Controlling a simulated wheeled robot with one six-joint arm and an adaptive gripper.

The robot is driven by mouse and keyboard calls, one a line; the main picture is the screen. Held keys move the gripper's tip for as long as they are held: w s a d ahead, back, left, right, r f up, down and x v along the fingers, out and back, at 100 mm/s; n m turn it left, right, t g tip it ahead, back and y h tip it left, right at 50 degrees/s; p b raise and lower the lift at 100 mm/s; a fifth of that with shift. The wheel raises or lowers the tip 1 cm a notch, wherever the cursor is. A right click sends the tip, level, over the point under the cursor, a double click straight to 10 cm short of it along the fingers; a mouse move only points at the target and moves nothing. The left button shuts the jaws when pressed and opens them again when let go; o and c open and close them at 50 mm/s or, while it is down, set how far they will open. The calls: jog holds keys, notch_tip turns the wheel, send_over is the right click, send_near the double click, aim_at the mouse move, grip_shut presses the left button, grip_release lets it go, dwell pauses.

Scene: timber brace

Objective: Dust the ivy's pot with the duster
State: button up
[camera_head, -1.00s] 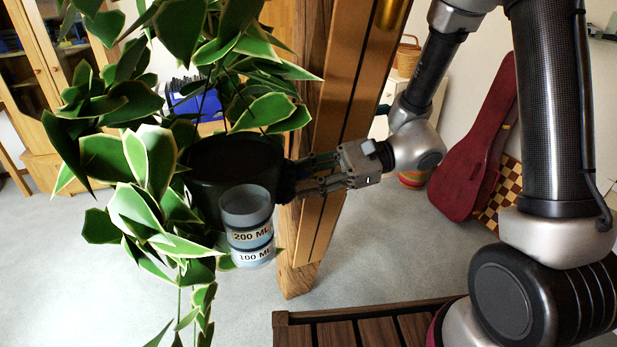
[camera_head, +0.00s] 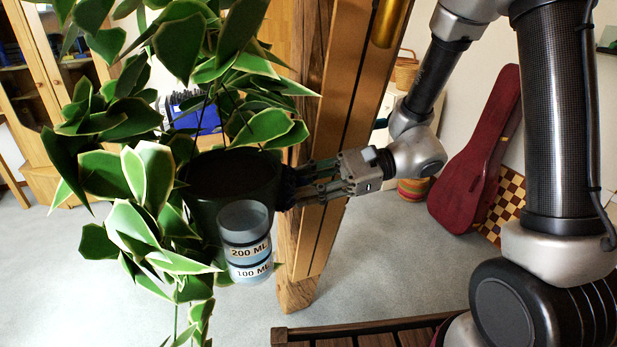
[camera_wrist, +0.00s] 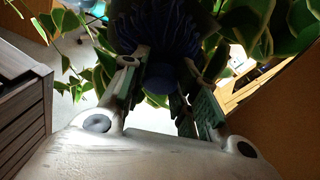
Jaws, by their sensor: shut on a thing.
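The ivy's dark round pot (camera_head: 205,210) hangs left of centre in the head view, with large green, pale-edged leaves (camera_head: 150,180) around and below it. My gripper (camera_head: 300,184) is at the pot's right side, shut on the duster (camera_head: 285,188). Only a small dark blue part of the duster shows there, against or very close to the pot's wall. In the wrist view the duster's dark blue bristles (camera_wrist: 160,38) fan out ahead of my gripper (camera_wrist: 160,85), with leaves behind. The pot is hard to make out there; I cannot tell contact for sure.
A clear cup marked 200 ML and 100 ML (camera_head: 245,240) is in front of the pot. A timber post with a brace (camera_head: 335,130) stands just behind my gripper. A slatted wooden bench (camera_head: 375,335) is at the bottom. A red guitar case (camera_head: 475,150) stands at right.

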jog(key=shift+s+a+f, duration=0.15)
jog(key=shift+a+f, duration=0.15)
jog(key=shift+f, duration=0.45)
jog(key=shift+w+d+f, duration=0.2)
jog(key=shift+w+d, duration=0.1)
jog(key=shift+d, duration=0.65)
jog(key=shift+w+d+f, duration=0.15)
jog(key=shift+w+d, duration=0.1)
jog(key=shift+d, duration=0.65)
jog(key=shift+w+d+f, duration=0.2)
jog(key=shift+w+d, duration=0.1)
jog(key=shift+d, duration=0.65)
jog(key=d, duration=0.2)
jog(key=shift+w+d+f, duration=0.35)
jog(key=shift+w+d, duration=0.05)
jog(key=shift+d, duration=0.1)
